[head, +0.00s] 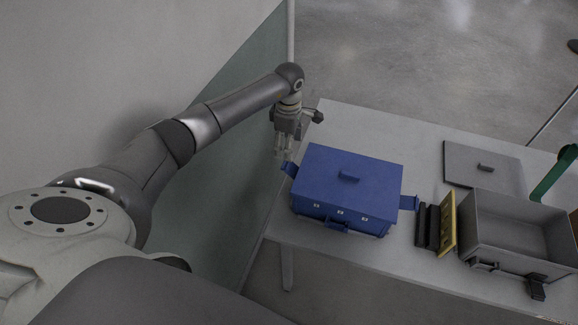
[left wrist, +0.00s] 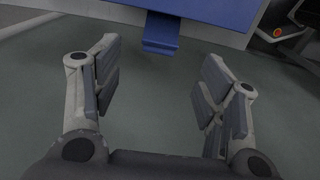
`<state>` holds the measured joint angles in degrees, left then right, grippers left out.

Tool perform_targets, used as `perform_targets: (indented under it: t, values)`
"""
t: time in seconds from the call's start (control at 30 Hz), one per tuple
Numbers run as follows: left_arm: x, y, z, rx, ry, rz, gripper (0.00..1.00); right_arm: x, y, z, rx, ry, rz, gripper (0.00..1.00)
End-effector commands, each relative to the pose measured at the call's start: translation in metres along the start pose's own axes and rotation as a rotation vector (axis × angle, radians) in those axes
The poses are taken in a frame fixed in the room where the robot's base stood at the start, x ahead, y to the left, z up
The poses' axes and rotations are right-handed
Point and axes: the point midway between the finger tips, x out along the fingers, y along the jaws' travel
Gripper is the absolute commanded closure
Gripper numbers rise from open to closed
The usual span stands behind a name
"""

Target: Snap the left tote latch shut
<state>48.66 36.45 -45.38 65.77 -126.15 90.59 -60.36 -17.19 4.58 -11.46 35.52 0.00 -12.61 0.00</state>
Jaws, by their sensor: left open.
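A blue tote (head: 345,185) with its lid on stands near the left end of the table. A blue latch (head: 289,169) sticks out from its left side; it also shows in the left wrist view (left wrist: 161,34), angled outward from the tote's edge. My left gripper (head: 283,152) is beside the tote's left end, just behind the latch in the head view. In the left wrist view my left gripper (left wrist: 160,85) is open and empty, with the latch ahead between its fingers and apart from them. Another blue latch (head: 409,203) sticks out on the tote's right side. My right gripper is not in view.
A grey open box (head: 515,238) stands on the table (head: 330,245) at the right, with a grey lid (head: 484,160) lying behind it. Black and yellow pieces (head: 447,224) stand between the box and the tote. A green object (head: 556,173) is at the far right.

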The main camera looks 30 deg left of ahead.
Motion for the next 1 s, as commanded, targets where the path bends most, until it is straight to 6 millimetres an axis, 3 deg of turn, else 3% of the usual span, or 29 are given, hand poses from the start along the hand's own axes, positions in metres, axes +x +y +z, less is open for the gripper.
perform_targets:
  t: [0.5,0.7,1.0]
  values:
    - [0.089,-0.001,0.002,0.0,-0.005,-0.001,0.34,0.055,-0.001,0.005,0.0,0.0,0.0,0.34]
    - [0.104,-0.001,0.003,0.0,-0.006,-0.001,0.34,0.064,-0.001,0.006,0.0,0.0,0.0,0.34]
    - [0.106,-0.001,0.002,0.0,-0.005,0.0,0.34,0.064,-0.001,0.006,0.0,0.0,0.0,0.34]
